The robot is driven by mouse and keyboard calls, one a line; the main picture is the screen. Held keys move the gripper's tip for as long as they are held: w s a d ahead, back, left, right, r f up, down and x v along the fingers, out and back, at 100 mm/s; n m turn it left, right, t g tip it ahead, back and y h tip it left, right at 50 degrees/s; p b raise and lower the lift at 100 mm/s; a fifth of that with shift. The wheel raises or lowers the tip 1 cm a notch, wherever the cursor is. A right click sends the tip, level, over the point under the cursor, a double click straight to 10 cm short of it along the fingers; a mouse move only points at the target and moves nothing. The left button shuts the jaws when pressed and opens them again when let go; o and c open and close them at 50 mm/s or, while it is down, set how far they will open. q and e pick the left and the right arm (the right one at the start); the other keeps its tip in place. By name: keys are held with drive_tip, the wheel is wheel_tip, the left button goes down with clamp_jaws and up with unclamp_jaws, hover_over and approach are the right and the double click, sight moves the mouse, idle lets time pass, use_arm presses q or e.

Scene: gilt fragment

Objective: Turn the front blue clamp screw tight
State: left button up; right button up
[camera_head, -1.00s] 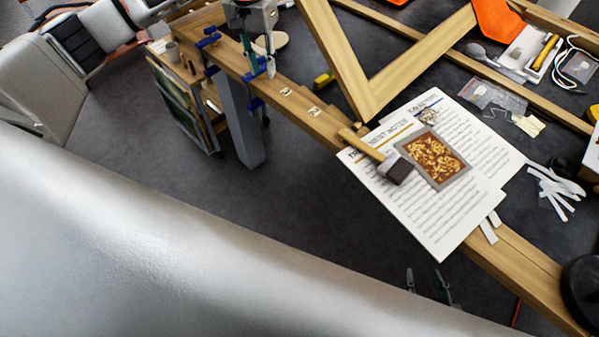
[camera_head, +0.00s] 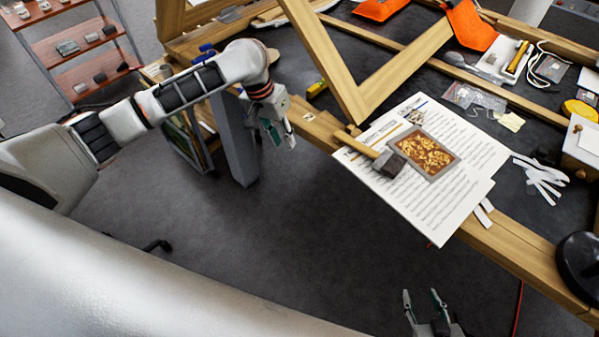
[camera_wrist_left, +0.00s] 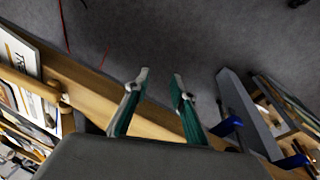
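Two blue clamps sit along the edge of the wooden bench. In the left wrist view the nearer blue clamp (camera_wrist_left: 226,126) is right of my left gripper's fingers, apart from them. The other blue clamp (camera_wrist_left: 293,162) is further right. In the head view part of the rear blue clamp (camera_head: 207,48) shows above my left arm; the front one is mostly hidden behind the arm. My left gripper (camera_head: 284,141) is open and empty in front of the bench edge; its parted fingers also show in the left wrist view (camera_wrist_left: 160,76). My right gripper (camera_head: 421,295) is open and empty, low over the floor.
The wooden frame (camera_head: 335,65) lies across the bench. Printed sheets (camera_head: 450,207) with a mallet (camera_head: 388,164) and a gilt sample (camera_head: 426,154) lie right of the clamps. A grey post (camera_head: 236,140) stands under the bench. The floor (camera_head: 310,225) in front is clear.

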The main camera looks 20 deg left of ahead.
use_arm(q)
drive_tip(key=s+d+f+t+h+b, duration=0.1)
drive_tip(key=s+d+f, duration=0.2)
drive_tip(key=d+f, duration=0.3)
drive_tip(key=shift+d+f+m+h, duration=0.15)
drive_tip(key=shift+f+m+h, duration=0.2)
drive_tip(key=shift+f, duration=0.45)
drive_tip(key=shift+w, duration=0.1)
